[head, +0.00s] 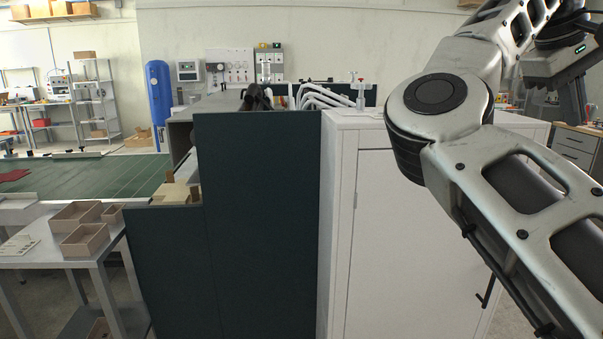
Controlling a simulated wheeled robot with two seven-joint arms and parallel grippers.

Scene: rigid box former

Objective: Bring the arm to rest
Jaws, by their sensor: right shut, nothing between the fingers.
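My right arm comes in from the right edge and bends at a large pale elbow joint in front of the white cabinet (420,230). My right gripper (574,108) is in the upper right, pointing down, with a small green light on its housing. Its dark fingers are together and hold nothing. It appears in front of the drawer unit at the right, clear of the cabinet top. My left arm and left gripper are not in view.
A dark panelled machine (260,220) stands left of the white cabinet, with bent white tubes (335,97) behind. A steel table (55,250) at left holds open cardboard boxes (85,240). A green surface (100,178) lies behind it. A blue cylinder (158,95) stands at the back.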

